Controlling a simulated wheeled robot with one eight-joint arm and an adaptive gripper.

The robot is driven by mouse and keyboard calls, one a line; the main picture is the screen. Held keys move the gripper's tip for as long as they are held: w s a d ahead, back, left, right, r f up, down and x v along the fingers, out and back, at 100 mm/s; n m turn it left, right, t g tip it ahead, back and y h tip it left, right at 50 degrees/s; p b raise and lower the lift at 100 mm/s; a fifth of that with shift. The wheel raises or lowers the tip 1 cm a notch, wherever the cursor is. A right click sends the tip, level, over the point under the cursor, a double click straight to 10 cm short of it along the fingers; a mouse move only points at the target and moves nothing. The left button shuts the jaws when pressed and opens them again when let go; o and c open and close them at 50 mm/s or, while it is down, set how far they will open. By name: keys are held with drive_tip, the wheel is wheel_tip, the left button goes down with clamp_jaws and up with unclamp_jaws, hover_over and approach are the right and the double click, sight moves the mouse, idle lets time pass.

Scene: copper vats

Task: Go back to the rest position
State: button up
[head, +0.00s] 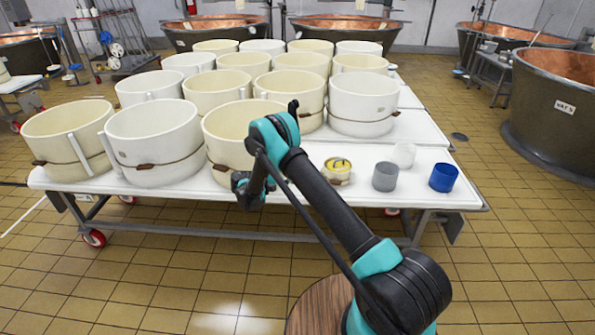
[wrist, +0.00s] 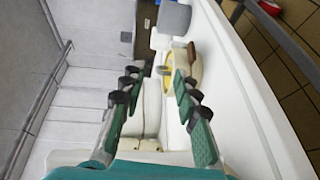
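My gripper (wrist: 157,80) is open, with its two fingers apart in the wrist view and nothing held between them. In the head view my gripper (head: 250,188) hangs at the front edge of the white table (head: 290,192), in front of the cream moulds, and is partly hidden by my arm. The wrist view is turned on its side. Beyond the fingertips it shows a small cream pot (wrist: 193,62) with yellow inside and a grey cup (wrist: 174,18). The same pot (head: 338,172) and grey cup (head: 385,177) stand right of my arm in the head view.
A blue cup (head: 443,178) and a white cup (head: 404,155) stand near the grey cup. Several large cream moulds (head: 153,140) crowd the table's left and back. Copper vats (head: 560,105) stand at the right and back. The tiled floor (head: 150,270) in front is clear.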

drive_tip(key=s+d+r+g+y, duration=0.1)
drive_tip(key=s+d+r+y, duration=0.35)
drive_tip(key=d+r, duration=0.35)
drive_tip(key=s+d+r+g+y, duration=0.1)
drive_tip(key=s+d+r+y, duration=0.2)
drive_tip(key=s+d+r, duration=0.45)
drive_tip(key=s+d+m+y, duration=0.1)
drive_tip(key=s+d+y, duration=0.4)
drive_tip(key=s, duration=0.7)
drive_tip(key=s+a+f+m+y, duration=0.1)
drive_tip(key=s+m+y, duration=0.1)
drive_tip(key=s, duration=1.3)
drive_tip(key=shift+a+f+t+y, duration=0.35)
drive_tip(key=shift+a+t+y, duration=0.05)
drive_tip(key=shift+y, duration=0.25)
